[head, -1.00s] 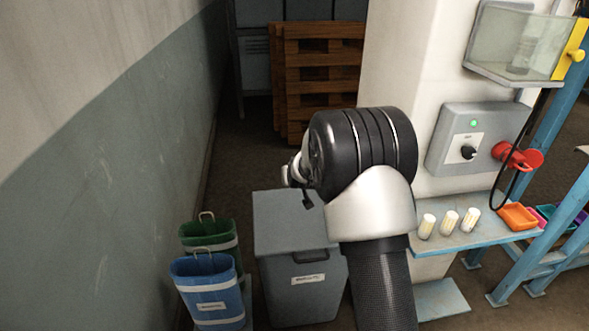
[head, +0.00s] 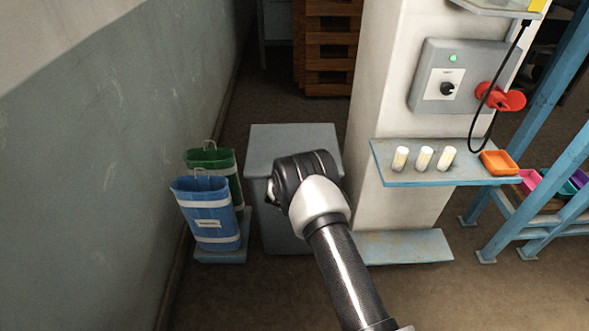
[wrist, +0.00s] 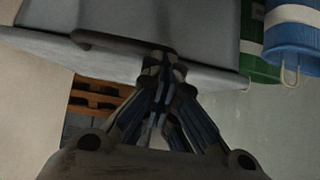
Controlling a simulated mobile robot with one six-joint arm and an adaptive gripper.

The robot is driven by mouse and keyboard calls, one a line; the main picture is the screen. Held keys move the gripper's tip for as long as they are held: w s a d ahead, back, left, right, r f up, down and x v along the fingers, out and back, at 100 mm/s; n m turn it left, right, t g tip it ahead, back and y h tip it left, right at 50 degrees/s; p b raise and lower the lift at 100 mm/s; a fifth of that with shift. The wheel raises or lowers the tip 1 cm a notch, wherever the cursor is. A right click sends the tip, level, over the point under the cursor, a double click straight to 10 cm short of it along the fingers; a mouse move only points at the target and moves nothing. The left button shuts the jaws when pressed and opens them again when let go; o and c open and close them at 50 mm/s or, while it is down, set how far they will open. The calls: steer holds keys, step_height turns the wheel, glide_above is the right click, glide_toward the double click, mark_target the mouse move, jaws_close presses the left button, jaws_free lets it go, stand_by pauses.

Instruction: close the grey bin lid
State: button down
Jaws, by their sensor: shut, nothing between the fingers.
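The grey bin (head: 268,229) stands on the floor left of the white pillar, partly hidden behind my arm. Its grey lid (head: 290,138) looks flat and level on top, with no gap visible. The wrist view is upside down and shows the lid (wrist: 215,73) and its dark handle (wrist: 112,43) close up. My gripper (wrist: 161,64) is shut and empty, with its fingertips at the lid beside the handle; I cannot tell whether they touch it. In the head view my wrist hides the fingers.
A blue sack-like container (head: 206,210) and a green one (head: 210,158) stand left of the bin by the wall. The pillar (head: 400,80) and a shelf (head: 440,177) with white cylinders and an orange tray (head: 499,162) are right. Floor in front is clear.

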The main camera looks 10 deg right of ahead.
steer(key=f, duration=0.1)
steer(key=f+b, duration=0.1)
steer(key=a+f, duration=0.1)
steer(key=shift+s+f, duration=0.15)
steer(key=shift+s, duration=0.1)
steer(key=shift+s+f, duration=0.1)
steer(key=shift+d, duration=0.1)
